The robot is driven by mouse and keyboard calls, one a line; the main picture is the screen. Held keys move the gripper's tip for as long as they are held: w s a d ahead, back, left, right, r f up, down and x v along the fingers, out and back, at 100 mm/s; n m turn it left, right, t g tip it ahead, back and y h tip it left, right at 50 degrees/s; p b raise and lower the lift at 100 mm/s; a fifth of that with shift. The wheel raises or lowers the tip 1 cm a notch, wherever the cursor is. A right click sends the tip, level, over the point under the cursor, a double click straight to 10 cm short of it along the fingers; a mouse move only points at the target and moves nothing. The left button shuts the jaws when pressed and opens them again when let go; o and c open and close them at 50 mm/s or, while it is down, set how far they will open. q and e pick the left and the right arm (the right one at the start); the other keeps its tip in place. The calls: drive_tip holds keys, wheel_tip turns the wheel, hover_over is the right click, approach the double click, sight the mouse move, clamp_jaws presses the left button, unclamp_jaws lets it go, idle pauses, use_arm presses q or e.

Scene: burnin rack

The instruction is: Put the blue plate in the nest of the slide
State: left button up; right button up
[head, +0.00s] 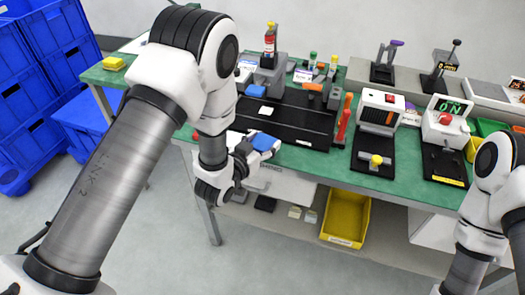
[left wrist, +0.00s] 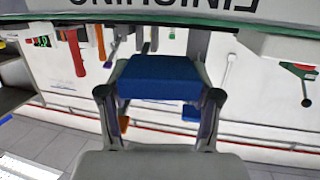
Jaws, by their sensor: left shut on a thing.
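A blue plate (head: 264,142) is held between the fingers of my left gripper (head: 248,148), in front of the green bench's front edge. In the left wrist view the blue plate (left wrist: 158,78) spans the gap between both fingertips (left wrist: 160,94). A black slide-like unit (head: 372,172) with a yellow knob (head: 376,160) stands on the bench to the right of the plate. I cannot tell for sure which fixture has the nest. My right arm shows at the right edge; its gripper is out of the picture.
A wide black base (head: 290,128) with another blue block (head: 256,90) lies behind the plate. A red-orange handle (head: 343,120) stands beside it. A box with an ON display (head: 446,118) is further right. A yellow bin (head: 346,216) sits on the shelf below the green bench (head: 420,190).

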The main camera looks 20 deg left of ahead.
sight(263, 147)
use_arm(q)
drive_tip(key=f+b, duration=0.1)
drive_tip(key=w+f+b, duration=0.1)
drive_tip(key=f, duration=0.1)
drive_tip(key=shift+w+a+f+b, duration=0.15)
drive_tip(key=shift+w+a+b, duration=0.15)
drive_tip(key=shift+b, duration=0.1)
drive_tip(key=shift+w+f, duration=0.1)
drive_tip(key=o, duration=1.1)
drive_tip(key=shift+f, duration=0.1)
